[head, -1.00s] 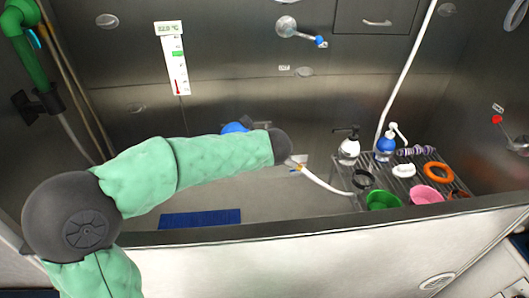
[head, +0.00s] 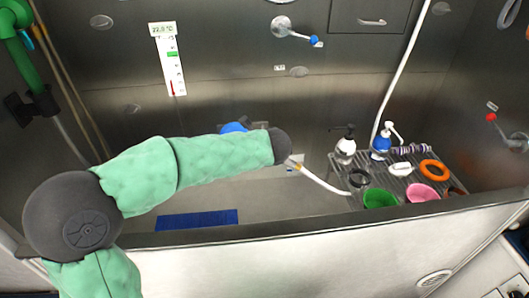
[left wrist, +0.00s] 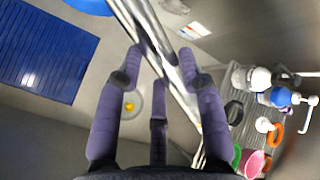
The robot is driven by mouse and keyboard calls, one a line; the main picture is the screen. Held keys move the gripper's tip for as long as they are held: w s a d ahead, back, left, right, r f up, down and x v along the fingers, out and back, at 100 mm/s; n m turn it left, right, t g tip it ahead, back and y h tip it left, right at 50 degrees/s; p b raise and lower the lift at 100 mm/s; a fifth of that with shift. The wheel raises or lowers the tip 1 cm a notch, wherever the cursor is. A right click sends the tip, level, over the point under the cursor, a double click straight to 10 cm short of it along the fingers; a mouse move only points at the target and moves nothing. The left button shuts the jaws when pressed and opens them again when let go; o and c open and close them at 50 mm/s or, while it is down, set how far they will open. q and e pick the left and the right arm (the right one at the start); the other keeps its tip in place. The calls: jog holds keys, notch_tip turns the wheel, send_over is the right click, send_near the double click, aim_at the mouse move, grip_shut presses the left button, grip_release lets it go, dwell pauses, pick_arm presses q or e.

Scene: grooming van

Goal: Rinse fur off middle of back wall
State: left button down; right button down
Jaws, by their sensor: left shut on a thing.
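The back wall (head: 230,75) of the tub is dark brushed metal. Several pale oval patches show on it, one near the middle (head: 298,71); I cannot tell which are fur. My left gripper (left wrist: 162,57) is shut with its purple fingers around the metal handle of a sprayer (left wrist: 140,18). In the head view my forearm hides the gripper and most of the sprayer, but its blue part (head: 233,127) shows above the arm. No water shows. My right gripper is not in view.
A rack (head: 340,163) at the right holds a white bottle (head: 346,146), a blue bottle (head: 381,142), bowls and rings. A tap (head: 290,32) and thermometer strip (head: 170,65) are on the back wall. A blue mat (head: 197,219) lies left; the tub's front rim (head: 300,229) crosses below my arm.

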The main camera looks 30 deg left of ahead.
pick_arm(q)
jog(key=shift+s+a, duration=0.25)
jog(key=shift+a, duration=0.1)
jog(key=shift+d, duration=0.1)
jog(key=shift+w+d, duration=0.4)
dwell(0.3)
